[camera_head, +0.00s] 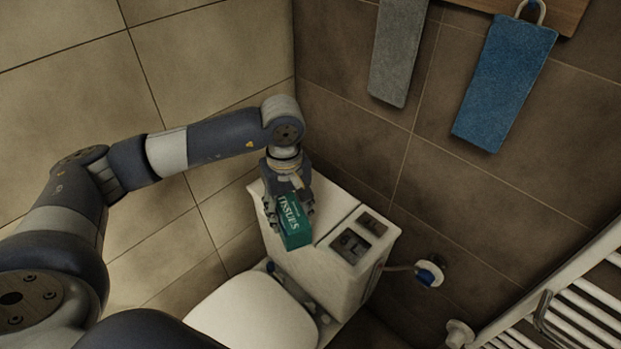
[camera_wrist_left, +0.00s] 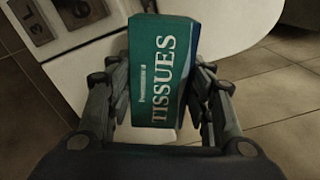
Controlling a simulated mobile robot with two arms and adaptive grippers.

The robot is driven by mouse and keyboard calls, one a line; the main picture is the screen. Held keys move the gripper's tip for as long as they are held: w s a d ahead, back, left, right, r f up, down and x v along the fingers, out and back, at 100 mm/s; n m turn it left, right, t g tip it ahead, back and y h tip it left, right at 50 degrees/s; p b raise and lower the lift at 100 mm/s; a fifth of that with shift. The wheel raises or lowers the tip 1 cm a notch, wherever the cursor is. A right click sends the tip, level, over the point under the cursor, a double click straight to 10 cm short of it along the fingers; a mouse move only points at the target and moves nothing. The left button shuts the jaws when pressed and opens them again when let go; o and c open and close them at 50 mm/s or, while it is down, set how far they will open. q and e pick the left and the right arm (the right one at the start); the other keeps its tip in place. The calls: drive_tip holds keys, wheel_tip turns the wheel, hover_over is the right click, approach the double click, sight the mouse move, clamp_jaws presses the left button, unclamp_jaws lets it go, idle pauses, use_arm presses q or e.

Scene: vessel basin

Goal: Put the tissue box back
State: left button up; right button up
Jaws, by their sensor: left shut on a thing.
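A green tissue box (camera_head: 292,224) with white lettering is at the toilet's cistern (camera_head: 345,202) in the head view. My left gripper (camera_head: 289,212) is shut on the tissue box, with a finger on each side of it. In the left wrist view the tissue box (camera_wrist_left: 158,70) lies between the two fingers (camera_wrist_left: 160,105) with its lettered face toward the camera. The box is over the left part of the cistern top. I cannot tell whether its underside touches the cistern. My right gripper is not in view.
The closed toilet lid (camera_head: 252,314) is in front of the cistern. Flush buttons (camera_head: 352,245) are on the cistern top to the right of the box. Grey (camera_head: 397,50) and blue (camera_head: 505,82) towels hang on the wall. A white towel radiator (camera_head: 560,300) stands at lower right.

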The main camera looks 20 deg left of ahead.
use_arm(q)
drive_tip(key=w+a+b, duration=0.1)
drive_tip(key=w, duration=0.4)
drive_tip(key=w+a+f+b, duration=0.1)
drive_tip(key=w+a, duration=0.1)
drive_tip(key=w, duration=0.3)
drive_tip(key=w+a+b, duration=0.1)
drive_tip(key=w+a, duration=0.1)
drive_tip(key=w, duration=0.3)
drive_tip(key=shift+f+b, duration=0.3)
wheel_tip(320, 180, down, 3)
drive_tip(key=shift+s+f+b, duration=0.1)
drive_tip(key=shift+s+b, duration=0.05)
drive_tip(key=shift+b, duration=0.85)
drive_tip(key=shift+f, duration=0.15)
drive_tip(key=o, duration=1.1)
drive_tip(key=shift+f, duration=0.1)
